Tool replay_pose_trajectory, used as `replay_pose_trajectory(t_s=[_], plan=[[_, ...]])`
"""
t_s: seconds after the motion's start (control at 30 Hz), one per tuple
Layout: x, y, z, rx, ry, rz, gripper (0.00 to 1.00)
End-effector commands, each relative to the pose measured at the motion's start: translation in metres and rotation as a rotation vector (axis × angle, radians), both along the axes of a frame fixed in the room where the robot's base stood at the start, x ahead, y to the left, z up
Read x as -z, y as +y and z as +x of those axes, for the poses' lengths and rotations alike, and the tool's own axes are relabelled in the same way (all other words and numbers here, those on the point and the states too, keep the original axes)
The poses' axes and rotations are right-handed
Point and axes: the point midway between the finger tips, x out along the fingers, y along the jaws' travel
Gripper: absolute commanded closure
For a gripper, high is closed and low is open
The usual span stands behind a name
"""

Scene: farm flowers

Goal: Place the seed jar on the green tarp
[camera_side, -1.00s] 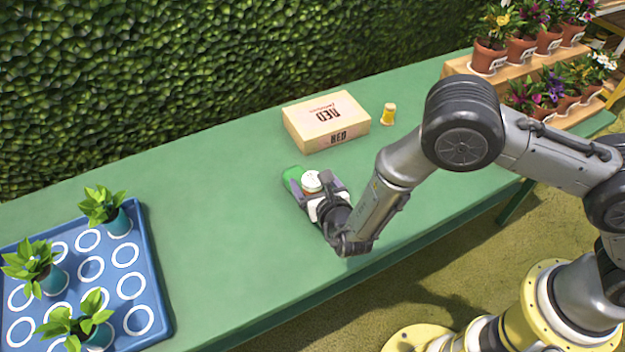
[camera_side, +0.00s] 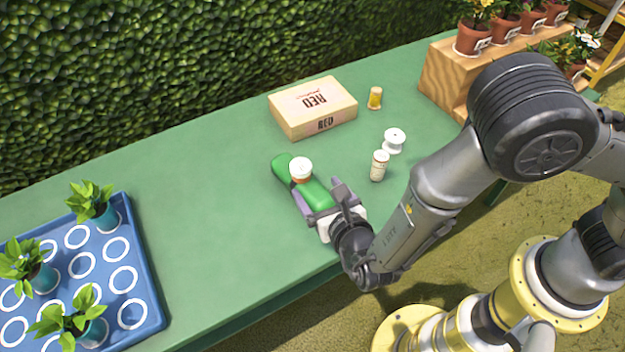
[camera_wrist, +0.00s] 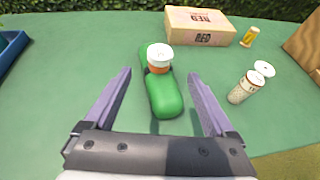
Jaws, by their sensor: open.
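A small orange jar with a white lid (camera_side: 301,171), which looks like the seed jar, stands upright on a long, puffy green piece (camera_side: 318,196), which looks like the folded green tarp. In the wrist view the jar (camera_wrist: 159,59) stands toward the far half of the green tarp (camera_wrist: 164,97), whose near end lies bare between my fingers. My gripper (camera_side: 314,184) is open and low over the table, with its fingers on either side of the tarp. In the wrist view my gripper (camera_wrist: 160,74) holds nothing, and the jar is just beyond the fingertips, apart from them.
A blue tray (camera_side: 142,247) with potted seedlings is at the left. The green table between is clear.

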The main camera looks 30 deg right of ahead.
Motion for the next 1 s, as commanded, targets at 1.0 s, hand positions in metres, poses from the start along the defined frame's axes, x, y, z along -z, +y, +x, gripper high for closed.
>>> replay_pose_trajectory(t_s=[1.0], plan=[[-0.181, -0.289, -0.123, 1.611, -0.131, 1.223, 0.10]])
